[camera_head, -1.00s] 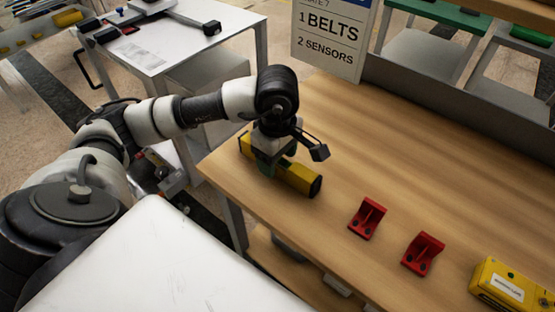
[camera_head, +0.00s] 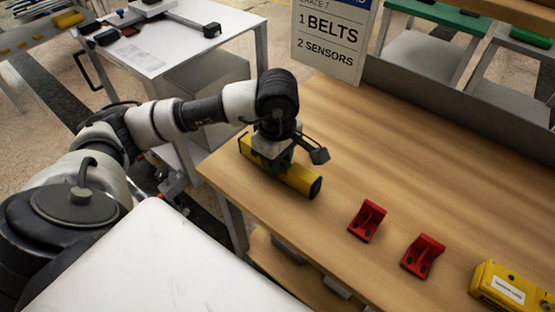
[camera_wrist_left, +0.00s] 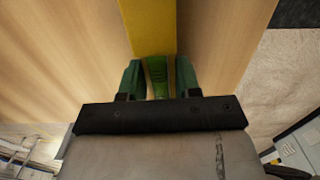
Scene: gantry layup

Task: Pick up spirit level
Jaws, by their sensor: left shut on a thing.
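The spirit level is a yellow bar with dark end caps (camera_head: 300,181), lying along the left part of the wooden table in the head view. In the left wrist view its yellow body (camera_wrist_left: 148,28) runs away from between the fingers, with a green section at the jaws. My left gripper (camera_head: 272,165) points down over the bar's middle. In the wrist view its green fingers (camera_wrist_left: 159,80) stand on both sides of the bar, shut on it. Whether the bar touches the table is hard to tell. My right gripper is not in view.
Two red brackets (camera_head: 367,220) (camera_head: 422,256) stand on the wooden table (camera_head: 400,150) to the right of the level. A yellow box (camera_head: 499,287) with a white label lies at the lower right. A sign (camera_head: 332,38) stands at the table's back edge.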

